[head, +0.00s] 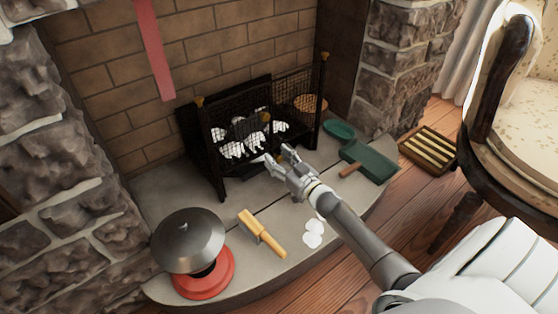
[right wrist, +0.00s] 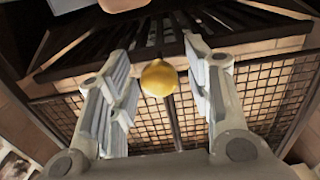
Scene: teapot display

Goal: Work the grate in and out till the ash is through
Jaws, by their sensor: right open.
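The black fire grate (head: 224,165) stands on the hearth against the brick wall, with a mesh front and brass-coloured knobs on its posts. Pale, ashy lumps (head: 235,150) lie inside it. My right gripper (head: 281,158) is at the front of the grate, low down, open. In the right wrist view its two fingers (right wrist: 160,60) stand apart, with a round yellow knob (right wrist: 158,79) showing between them; I see no finger closed on it. Mesh and dark bars show behind the knob. My left gripper is not in view.
On the stone hearth (head: 205,213) are a grey dome (head: 188,238) on a red base (head: 207,277), a wooden-handled brush (head: 262,233), white discs (head: 313,232), a green dustpan (head: 368,162) and a green dish (head: 339,131). A slatted tray (head: 430,147) and armchair (head: 510,75) stand right.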

